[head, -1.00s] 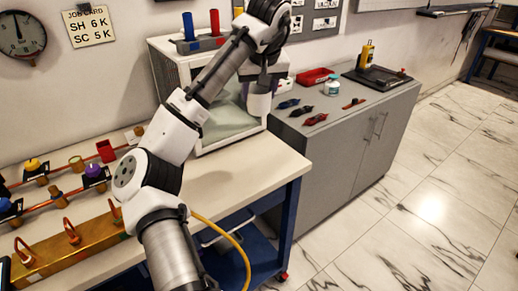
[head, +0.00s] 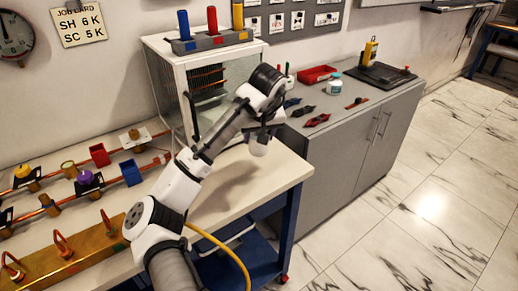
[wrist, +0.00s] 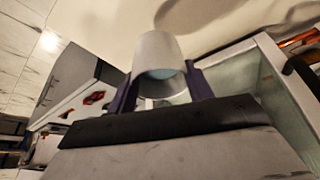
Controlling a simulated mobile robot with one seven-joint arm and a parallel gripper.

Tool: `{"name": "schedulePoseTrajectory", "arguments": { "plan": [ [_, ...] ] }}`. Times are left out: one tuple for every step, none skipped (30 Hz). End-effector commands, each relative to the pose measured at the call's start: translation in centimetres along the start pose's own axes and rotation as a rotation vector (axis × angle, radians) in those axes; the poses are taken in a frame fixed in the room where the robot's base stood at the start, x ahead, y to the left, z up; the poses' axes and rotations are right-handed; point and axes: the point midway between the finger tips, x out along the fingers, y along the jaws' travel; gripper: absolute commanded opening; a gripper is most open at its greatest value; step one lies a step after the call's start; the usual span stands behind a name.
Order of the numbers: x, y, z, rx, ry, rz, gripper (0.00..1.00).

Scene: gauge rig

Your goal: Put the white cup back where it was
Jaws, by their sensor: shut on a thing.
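The white cup (head: 258,148) is in my gripper (head: 262,135), held above the right end of the cream workbench (head: 215,205), in front of the white glass-sided cabinet (head: 183,97). In the wrist view the cup (wrist: 157,50) sits between the two dark fingers of my gripper (wrist: 160,84), which are shut on it. Its mouth faces the wrist camera and shows a pale inside. The cup's far end is hidden in the wrist view. The cabinet's open side shows a dark rack inside.
A stand with blue, red and yellow cylinders (head: 212,40) tops the cabinet. Copper pipes and a brass manifold (head: 75,258) lie at the bench's left. A grey cupboard (head: 350,130) with tools and a red tray (head: 318,74) stands right. The bench's front right is bare.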

Motion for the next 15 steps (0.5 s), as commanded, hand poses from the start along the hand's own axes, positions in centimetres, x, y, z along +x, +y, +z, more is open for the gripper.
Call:
{"name": "schedulePoseTrajectory", "arguments": {
  "plan": [
    [0.5,0.0,0.2,-0.001,0.001,0.000,0.25],
    [0.7,0.0,0.2,-0.001,0.001,0.000,0.25],
    [0.9,0.0,0.3,-0.001,0.001,-0.001,0.25],
    [1.1,0.0,0.4,-0.001,0.001,-0.001,0.25],
    [1.3,0.0,0.5,-0.001,0.000,-0.001,0.25],
    [1.7,0.0,0.7,-0.001,0.000,0.000,0.25],
    [2.1,0.0,0.9,0.000,-0.001,0.000,0.25],
    [2.6,0.0,1.1,0.001,-0.002,0.000,0.25],
    [3.2,0.0,1.3,0.000,-0.001,0.000,0.25],
    [3.6,0.0,1.5,0.001,-0.001,-0.001,0.25],
    [4.0,-0.1,1.6,0.000,-0.001,-0.001,0.25],
    [4.4,0.0,1.8,0.000,0.000,0.000,0.25],
    [4.7,0.0,1.9,0.000,0.000,0.000,0.25],
    [4.8,0.0,2.0,0.000,0.000,0.000,0.25],
    [5.0,0.0,2.0,-0.001,0.001,0.000,0.25]
  ]
}}
